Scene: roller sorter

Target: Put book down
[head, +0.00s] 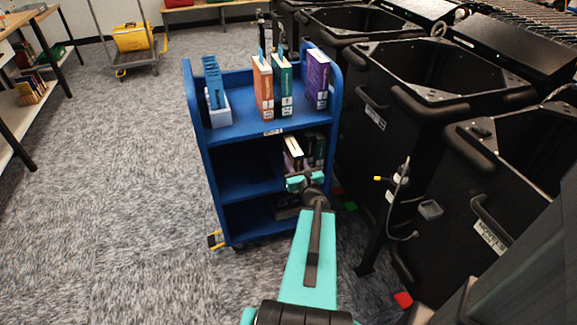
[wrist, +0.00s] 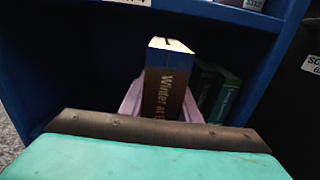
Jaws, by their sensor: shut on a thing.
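A book with a brown spine lettered "Winter at" (wrist: 168,92) stands in the middle shelf bay of the blue cart (wrist: 70,75), in front of the wrist camera. Its lower part is hidden behind my gripper. In the head view the book (head: 291,158) shows at the middle shelf, just above and beyond my gripper (head: 305,182). My gripper is shut on this book at the front of the cart (head: 200,135). Whether the book's bottom rests on the shelf is hidden. A pale lilac piece (wrist: 132,98) shows beside and behind the book.
Dark green books (wrist: 226,98) stand right of the held book. The cart's top shelf carries orange (head: 263,88), green (head: 283,90) and purple (head: 317,80) books and a blue item in a holder (head: 217,100). Black bins (head: 390,130) stand close on the right. Carpet is open left.

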